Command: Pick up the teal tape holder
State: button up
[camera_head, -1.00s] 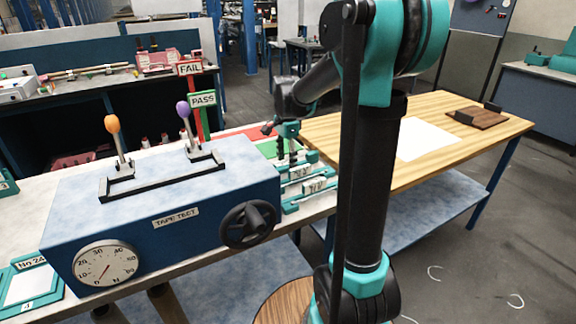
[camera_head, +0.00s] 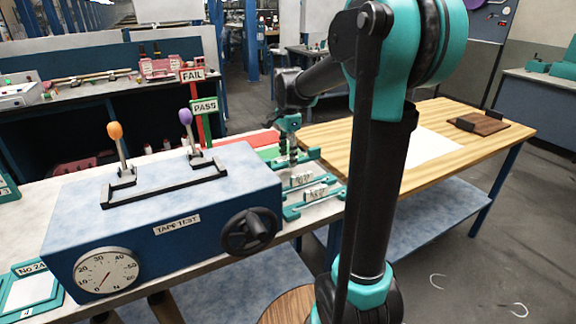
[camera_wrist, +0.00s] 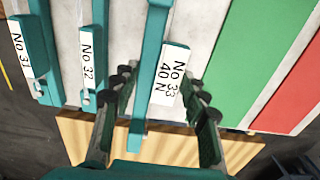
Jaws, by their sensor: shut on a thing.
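My gripper (camera_head: 290,150) is shut on a teal tape holder (camera_wrist: 152,65) labelled "No 33 40 N", which lies between its two fingers (camera_wrist: 158,85) in the wrist view. The holder is long and narrow and appears a little above the bench, slightly angled to its neighbours. In the head view the held holder (camera_head: 311,154) is partly hidden behind my gripper. Two similar teal holders, "No 32" (camera_wrist: 88,55) and "No 31" (camera_wrist: 22,55), lie on the bench to the left in the wrist view.
Green (camera_wrist: 238,65) and red (camera_wrist: 290,90) areas lie right of the holder in the wrist view. The blue tape tester (camera_head: 165,205) with levers and a handwheel stands left in the head view. A wooden table (camera_head: 455,120) with white paper stands right.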

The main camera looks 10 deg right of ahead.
notch_tip(320, 180, up, 16)
jog(key=shift+f, duration=0.2)
jog(key=o, duration=0.6)
grip_shut()
